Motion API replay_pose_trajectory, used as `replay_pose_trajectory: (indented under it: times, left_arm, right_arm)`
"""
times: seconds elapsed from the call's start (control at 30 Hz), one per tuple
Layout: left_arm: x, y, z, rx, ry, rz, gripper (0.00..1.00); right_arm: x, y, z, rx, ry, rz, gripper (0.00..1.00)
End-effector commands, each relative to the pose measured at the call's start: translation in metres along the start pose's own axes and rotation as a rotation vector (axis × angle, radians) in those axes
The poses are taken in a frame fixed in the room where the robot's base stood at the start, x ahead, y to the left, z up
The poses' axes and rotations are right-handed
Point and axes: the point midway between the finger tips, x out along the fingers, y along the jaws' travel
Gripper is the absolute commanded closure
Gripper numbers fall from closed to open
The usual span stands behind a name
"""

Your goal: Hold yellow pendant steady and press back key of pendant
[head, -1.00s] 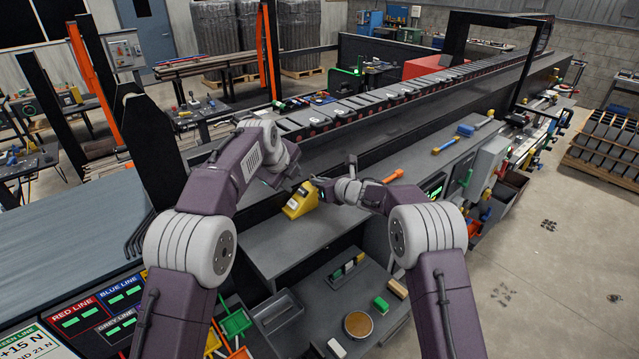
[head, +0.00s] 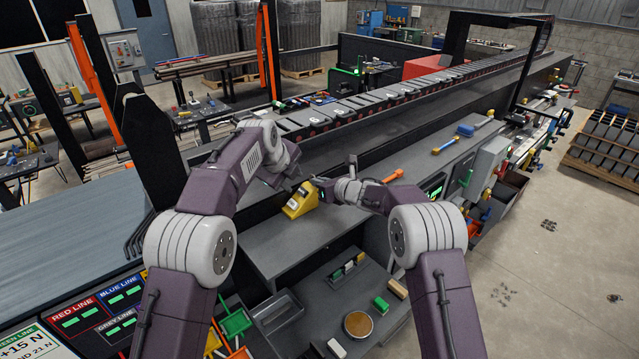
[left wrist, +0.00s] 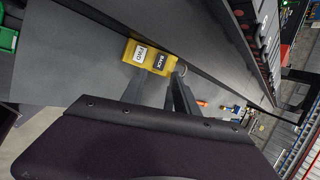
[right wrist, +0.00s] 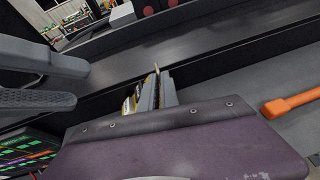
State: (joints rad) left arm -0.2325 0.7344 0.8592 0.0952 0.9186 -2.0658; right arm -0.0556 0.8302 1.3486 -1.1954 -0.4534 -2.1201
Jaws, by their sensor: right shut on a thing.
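The yellow pendant (head: 301,200) stands on the grey bench in the middle of the head view. In the left wrist view its top (left wrist: 150,55) shows a white FWD key (left wrist: 141,52) and a black BACK key (left wrist: 160,63). My left gripper (left wrist: 160,92) is open and empty, its fingers apart and pointing at the key side of the pendant. My right gripper (head: 322,187) is at the pendant's right side. In the right wrist view its fingers (right wrist: 150,92) are close together, shut on the pendant, of which only a yellow edge shows.
An orange-handled tool (head: 393,176) lies on the bench to the right. The conveyor (head: 345,108) runs behind the pendant. A lower shelf in front holds a round brown disc (head: 358,324), a green block (head: 381,305) and a grey tray (head: 277,311). Bare bench top lies in front of the pendant.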

Motion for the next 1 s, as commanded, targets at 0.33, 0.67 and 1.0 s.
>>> replay_pose_trajectory:
  times: [0.33,0.67,1.0]
  left_arm:
    - [0.0001,0.0001,0.0,0.0,0.0,0.0,1.0]
    - [0.0002,0.0001,-0.0001,0.0,0.0,0.0,1.0]
    - [0.0002,0.0001,0.0,0.0,0.0,0.0,1.0]
  right_arm:
    - [0.0005,0.0003,-0.0022,0.001,0.004,0.0,1.0]
    - [0.0005,0.0002,-0.0024,0.001,0.004,0.0,1.0]
    - [0.0005,0.0002,-0.0025,0.001,0.005,0.0,1.0]
